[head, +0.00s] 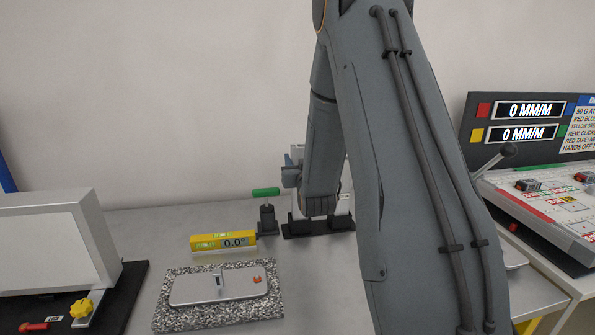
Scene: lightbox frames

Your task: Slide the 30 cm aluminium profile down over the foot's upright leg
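A flat silver plate (190,290) with a small upright piece (221,282) and an orange-red knob (257,280) lies on a speckled granite slab (165,318); it looks like the foot. I cannot make out the aluminium profile for sure; my arm covers much of the middle. My arm's far end is low over a black stand (294,229) with pale uprights at the back of the table. A blue-grey part beside it (290,174) may be my gripper; its fingers cannot be made out, nor whether they hold anything.
A yellow digital level (222,241) reads 0.0° behind the slab. A green-handled clamp (267,212) stands beside the black stand. A white lightbox (55,245) on a black base is at left. A control panel (550,200) with displays is at right.

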